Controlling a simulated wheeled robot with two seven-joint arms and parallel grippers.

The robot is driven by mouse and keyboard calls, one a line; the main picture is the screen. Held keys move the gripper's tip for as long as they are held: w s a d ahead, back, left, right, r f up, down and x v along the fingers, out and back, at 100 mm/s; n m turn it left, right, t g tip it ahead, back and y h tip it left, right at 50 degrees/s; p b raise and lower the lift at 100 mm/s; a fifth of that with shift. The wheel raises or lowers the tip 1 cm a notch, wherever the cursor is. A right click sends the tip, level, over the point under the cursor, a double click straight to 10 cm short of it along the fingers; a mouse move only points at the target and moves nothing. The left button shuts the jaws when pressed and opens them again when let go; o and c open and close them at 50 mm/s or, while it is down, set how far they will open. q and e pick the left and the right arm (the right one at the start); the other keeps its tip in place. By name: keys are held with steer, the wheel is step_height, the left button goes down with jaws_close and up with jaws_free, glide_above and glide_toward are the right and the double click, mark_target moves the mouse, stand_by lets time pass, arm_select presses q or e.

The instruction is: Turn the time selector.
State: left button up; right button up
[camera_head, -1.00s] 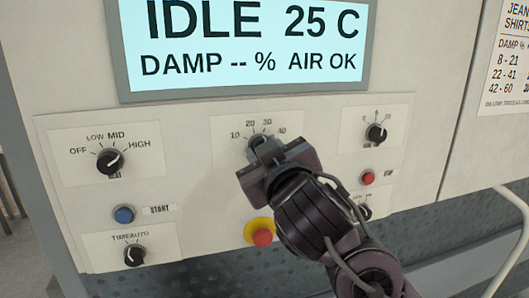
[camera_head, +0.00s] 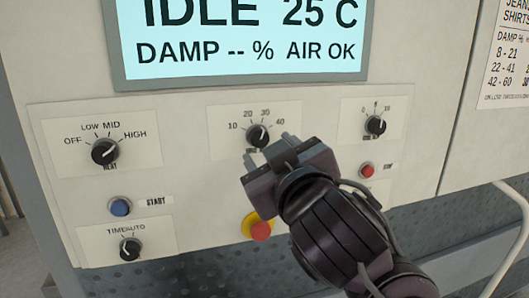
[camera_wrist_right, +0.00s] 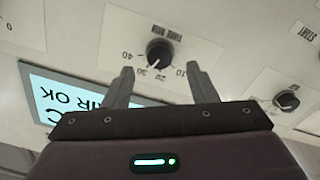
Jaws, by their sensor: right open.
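The time selector (camera_head: 257,135) is a round black knob in the middle of the panel, with 10, 20, 30 and 40 printed around it. My right gripper (camera_head: 270,151) is open and empty, just below and in front of the knob. In the right wrist view its fingertips (camera_wrist_right: 160,68) are apart, with the knob ahead between them and a gap visible. My left gripper is not in view.
Around the selector are the heat knob (camera_head: 105,151), blue start button (camera_head: 121,207), lower left knob (camera_head: 130,249), upper right knob (camera_head: 375,125) and red button (camera_head: 367,170). A red button on a yellow ring (camera_head: 260,230) sits below. The display (camera_head: 240,45) reads IDLE.

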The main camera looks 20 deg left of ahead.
steer(key=v, duration=0.3)
steer(key=shift+w+f, duration=0.1)
